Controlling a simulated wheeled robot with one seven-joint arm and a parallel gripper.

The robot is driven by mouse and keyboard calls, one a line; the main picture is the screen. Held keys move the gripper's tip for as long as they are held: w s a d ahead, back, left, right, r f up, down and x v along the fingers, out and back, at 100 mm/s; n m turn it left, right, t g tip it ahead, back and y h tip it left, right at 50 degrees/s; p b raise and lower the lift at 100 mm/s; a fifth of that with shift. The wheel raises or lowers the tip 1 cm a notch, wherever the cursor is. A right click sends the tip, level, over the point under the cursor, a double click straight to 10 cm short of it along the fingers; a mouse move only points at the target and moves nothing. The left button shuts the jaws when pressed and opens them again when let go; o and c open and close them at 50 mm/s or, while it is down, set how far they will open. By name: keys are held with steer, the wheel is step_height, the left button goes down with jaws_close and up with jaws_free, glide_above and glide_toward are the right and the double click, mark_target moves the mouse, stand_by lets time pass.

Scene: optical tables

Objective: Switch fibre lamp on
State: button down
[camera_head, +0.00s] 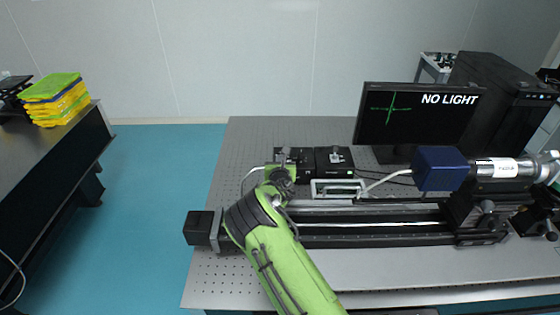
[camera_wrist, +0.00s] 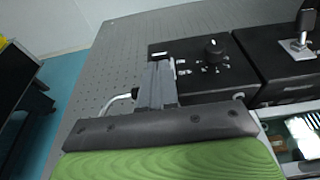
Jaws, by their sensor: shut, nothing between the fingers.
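A black control box (camera_wrist: 215,75) with a round knob (camera_wrist: 213,50) and small pale marks or switches (camera_wrist: 181,62) is in the wrist view. A second black box (camera_wrist: 275,60) with a lever on a metal plate (camera_wrist: 298,45) stands to its right. I cannot tell which of them is the fibre lamp. My gripper (camera_wrist: 160,72) is shut and empty, at the left part of the first box; whether it touches is unclear. In the head view my gripper (camera_head: 284,157) partly hides that box. A monitor (camera_head: 420,112) reads "NO LIGHT".
A rail (camera_head: 370,235) runs along the front of the perforated table (camera_head: 255,130). A blue block (camera_head: 440,168) with a metal cylinder and a black tower (camera_head: 510,100) are at the right. Yellow and green trays (camera_head: 55,100) sit on the left table. The back-left tabletop is clear.

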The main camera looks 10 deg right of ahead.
steer(key=shift+r+p, duration=0.15)
steer(key=shift+p, duration=0.15)
steer(key=shift+w+r+g+p, duration=0.15)
steer(key=shift+g+p, duration=0.15)
steer(key=shift+p, duration=0.25)
